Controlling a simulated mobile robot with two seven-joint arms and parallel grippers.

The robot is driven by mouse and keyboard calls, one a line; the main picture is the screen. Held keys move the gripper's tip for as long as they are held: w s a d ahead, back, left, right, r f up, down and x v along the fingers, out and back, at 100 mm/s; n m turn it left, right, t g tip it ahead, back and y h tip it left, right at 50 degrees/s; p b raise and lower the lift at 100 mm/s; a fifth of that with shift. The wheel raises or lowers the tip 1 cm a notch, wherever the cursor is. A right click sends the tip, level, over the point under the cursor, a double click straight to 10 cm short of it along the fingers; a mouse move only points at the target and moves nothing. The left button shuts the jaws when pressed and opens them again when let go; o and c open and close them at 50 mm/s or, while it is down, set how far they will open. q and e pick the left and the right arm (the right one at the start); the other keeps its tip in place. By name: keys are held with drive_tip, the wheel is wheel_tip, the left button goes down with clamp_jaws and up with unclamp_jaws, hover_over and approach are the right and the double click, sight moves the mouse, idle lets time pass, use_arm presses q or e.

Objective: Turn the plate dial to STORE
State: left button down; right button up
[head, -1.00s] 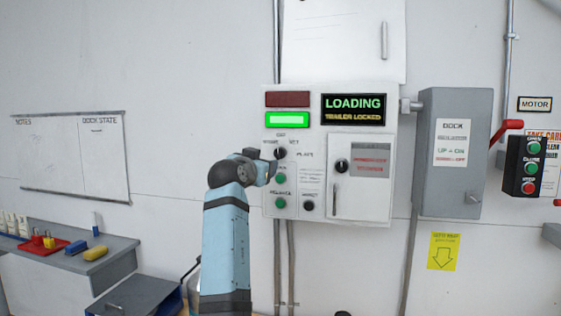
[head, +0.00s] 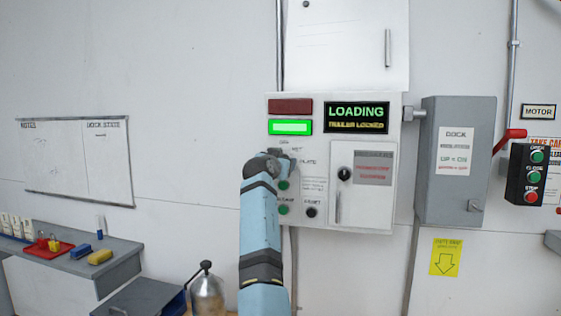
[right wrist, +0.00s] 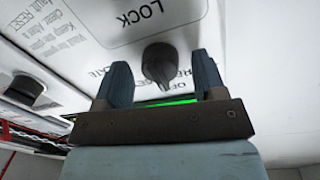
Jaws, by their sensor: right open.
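The plate dial (right wrist: 160,64) is a dark knob on the white control panel (head: 385,222). In the right wrist view it shows between the two fingers of my right gripper (right wrist: 160,74), which are open and apart from it on both sides. I cannot tell whether the fingertips reach past its face. Lettering around it is upside down and partly covered, so its setting is unreadable. In the head view my right gripper (head: 274,162) is at the panel's left side and hides the dial. My left gripper is not in view.
A lit green lamp (head: 290,127) and a display reading LOADING, TRAILER LOCKED (head: 357,117) are above. Green buttons (head: 284,210) and a small door with a black knob (head: 345,174) are close by. A grey dock box (head: 455,195) with a red lever stands right.

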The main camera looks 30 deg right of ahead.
drive_tip(key=shift+c, duration=0.2)
drive_tip(key=c, duration=0.9)
